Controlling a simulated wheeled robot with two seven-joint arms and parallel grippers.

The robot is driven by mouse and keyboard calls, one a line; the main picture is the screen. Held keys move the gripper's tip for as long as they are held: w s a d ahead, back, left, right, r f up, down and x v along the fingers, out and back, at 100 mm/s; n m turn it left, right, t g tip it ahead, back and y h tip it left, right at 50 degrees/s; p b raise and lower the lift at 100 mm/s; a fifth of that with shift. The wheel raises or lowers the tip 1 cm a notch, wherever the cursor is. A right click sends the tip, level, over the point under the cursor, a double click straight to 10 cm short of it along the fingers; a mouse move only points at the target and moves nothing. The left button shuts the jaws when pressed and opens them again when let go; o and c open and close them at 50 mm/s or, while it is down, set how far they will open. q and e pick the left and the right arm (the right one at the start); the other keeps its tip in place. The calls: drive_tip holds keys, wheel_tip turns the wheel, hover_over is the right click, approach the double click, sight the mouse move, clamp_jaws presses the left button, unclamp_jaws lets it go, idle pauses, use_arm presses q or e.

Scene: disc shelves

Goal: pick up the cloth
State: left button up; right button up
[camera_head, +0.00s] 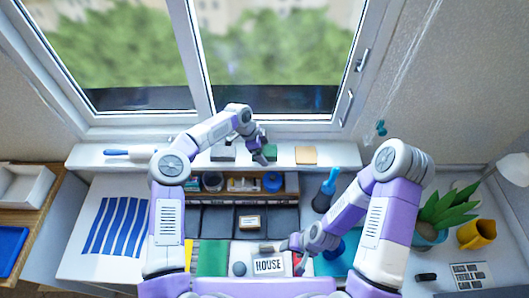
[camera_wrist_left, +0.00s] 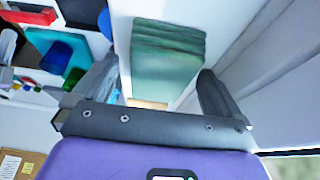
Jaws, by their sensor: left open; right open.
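A green folded cloth (camera_head: 270,151) lies on the white window sill. In the left wrist view the cloth (camera_wrist_left: 168,38) shows as a layered stack, ahead of and between the fingers. My left gripper (camera_head: 261,157) is over the sill at the cloth, partly covering it in the head view. Its jaws (camera_wrist_left: 158,72) are open with nothing held; I cannot tell whether they touch the cloth. My right gripper (camera_head: 284,247) is open and low over the desk, beside the HOUSE sign (camera_head: 268,265).
A dark grey square (camera_head: 223,152) and a tan square (camera_head: 306,156) lie on the sill either side of the cloth. The window frame (camera_head: 215,127) rises behind. Below is a shelf with tape rolls (camera_head: 272,181).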

use_arm(q)
drive_tip(key=shift+f, duration=0.15)
drive_tip(key=c, duration=1.1)
drive_tip(key=shift+o, duration=0.2)
drive_tip(key=shift+r, duration=0.35)
wheel_tip(320, 180, up, 10)
drive_tip(key=shift+f+b, duration=0.15)
drive_tip(key=shift+b, duration=0.25)
